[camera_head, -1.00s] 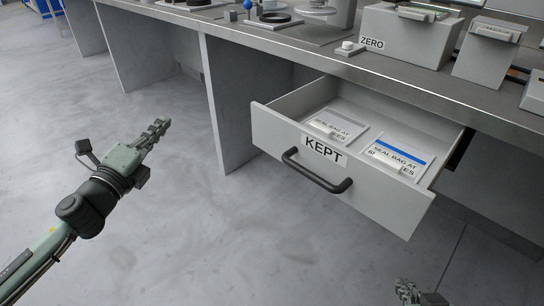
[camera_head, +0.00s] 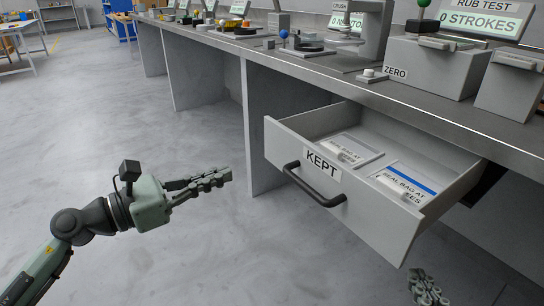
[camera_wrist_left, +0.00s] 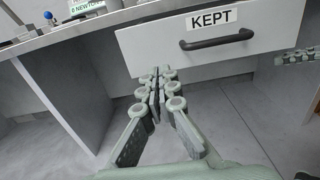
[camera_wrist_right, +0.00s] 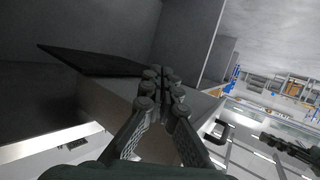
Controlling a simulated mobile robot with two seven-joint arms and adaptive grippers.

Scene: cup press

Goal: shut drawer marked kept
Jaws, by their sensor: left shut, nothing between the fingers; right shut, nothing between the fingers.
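The drawer marked KEPT (camera_head: 380,209) stands pulled out from under the bench in the head view. Its dark bar handle (camera_head: 312,188) is on the front panel, and two labelled packets lie inside. The handle also shows in the left wrist view (camera_wrist_left: 217,40), with the KEPT label above it. My left gripper (camera_head: 226,177) is shut and empty, left of the drawer front and apart from it. My right gripper (camera_head: 430,296) is shut and empty at the bottom edge, below the drawer. In the right wrist view its fingers (camera_wrist_right: 164,76) are together against a grey surface.
The steel bench top (camera_head: 455,112) runs above the drawer. It carries a ZERO box (camera_head: 425,65), a press and other devices. A bench leg panel (camera_head: 262,110) stands left of the drawer. The floor (camera_head: 120,130) at left is clear.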

